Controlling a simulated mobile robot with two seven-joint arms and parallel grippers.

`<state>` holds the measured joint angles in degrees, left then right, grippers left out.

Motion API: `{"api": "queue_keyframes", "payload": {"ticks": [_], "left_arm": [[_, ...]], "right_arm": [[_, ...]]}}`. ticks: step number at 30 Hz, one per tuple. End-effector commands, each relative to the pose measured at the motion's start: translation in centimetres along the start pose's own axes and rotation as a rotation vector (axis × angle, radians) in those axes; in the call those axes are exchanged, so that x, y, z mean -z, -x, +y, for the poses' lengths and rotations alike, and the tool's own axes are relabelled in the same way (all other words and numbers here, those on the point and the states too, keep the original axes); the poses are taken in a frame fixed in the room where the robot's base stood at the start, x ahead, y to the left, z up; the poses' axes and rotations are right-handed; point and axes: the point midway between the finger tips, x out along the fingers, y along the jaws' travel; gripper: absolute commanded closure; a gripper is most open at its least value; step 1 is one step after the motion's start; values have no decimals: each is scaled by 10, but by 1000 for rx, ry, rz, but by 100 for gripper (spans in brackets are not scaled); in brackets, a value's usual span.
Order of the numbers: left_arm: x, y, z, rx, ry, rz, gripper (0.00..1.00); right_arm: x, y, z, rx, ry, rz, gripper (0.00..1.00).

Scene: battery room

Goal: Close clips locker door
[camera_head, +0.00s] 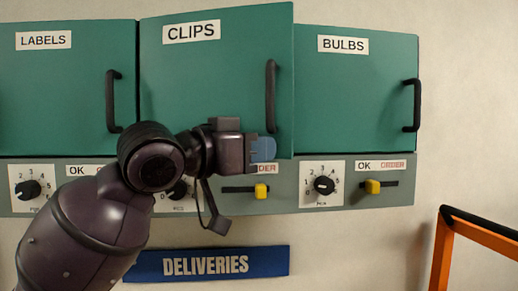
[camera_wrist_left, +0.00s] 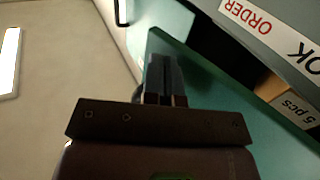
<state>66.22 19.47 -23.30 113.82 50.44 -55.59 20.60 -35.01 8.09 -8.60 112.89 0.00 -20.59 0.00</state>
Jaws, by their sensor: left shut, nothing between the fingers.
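The clips locker door (camera_head: 215,75) is green with a CLIPS label (camera_head: 191,31) and a black handle (camera_head: 271,95) near its right edge. It stands ajar, its right side swung out past the neighbouring doors. My left gripper (camera_head: 263,149) is shut and empty at the door's lower right corner, below the handle. In the left wrist view the fingertips (camera_wrist_left: 163,70) overlap the green door (camera_wrist_left: 215,90); I cannot tell whether they touch. A carton marked 5 pcs (camera_wrist_left: 290,107) shows in the gap behind the door. My right gripper is not in view.
The labels locker (camera_head: 50,85) and bulbs locker (camera_head: 355,95) on either side are shut. A grey panel (camera_head: 226,205) with dials and yellow sliders runs below. A blue DELIVERIES sign (camera_head: 270,262) is lower down. An orange frame (camera_head: 480,235) stands at lower right.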

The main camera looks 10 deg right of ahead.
Motion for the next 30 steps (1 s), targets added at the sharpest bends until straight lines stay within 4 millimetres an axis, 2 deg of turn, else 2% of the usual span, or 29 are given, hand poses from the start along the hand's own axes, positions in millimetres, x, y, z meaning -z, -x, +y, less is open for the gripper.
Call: {"api": "queue_keyframes", "payload": {"ticks": [18,30], "left_arm": [[0,-33,-31,465,-1,0,100],[0,-45,-50,654,0,-1,100]], "right_arm": [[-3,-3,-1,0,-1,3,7],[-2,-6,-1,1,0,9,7]]}}
